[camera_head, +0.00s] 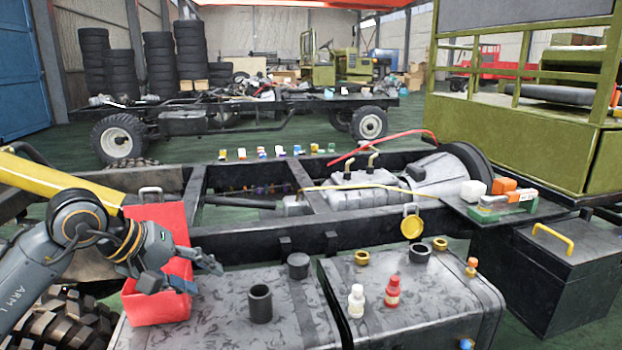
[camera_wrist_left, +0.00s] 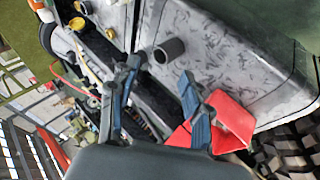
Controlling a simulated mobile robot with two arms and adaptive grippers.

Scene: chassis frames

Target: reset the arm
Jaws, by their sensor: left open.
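My left arm comes in from the left in the head view, bent over the chassis side. My left gripper (camera_head: 203,275) is open, in front of and partly over the red container (camera_head: 160,218). Its tips point right, toward the top of the grey mottled tank (camera_head: 215,320). In the left wrist view the two fingers of the left gripper (camera_wrist_left: 160,82) stand apart with nothing held between them. The red container (camera_wrist_left: 232,117) shows behind and beside the right-hand finger there. Whether the gripper touches it cannot be told. My right arm and gripper are not in view.
Black cylinders (camera_head: 260,303) stand on the tank. A white bottle (camera_head: 356,301) and a red bottle (camera_head: 392,292) stand on the second tank (camera_head: 440,305). A black box with a yellow handle (camera_head: 545,270) is at right. Chassis rails (camera_head: 350,240) run behind.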

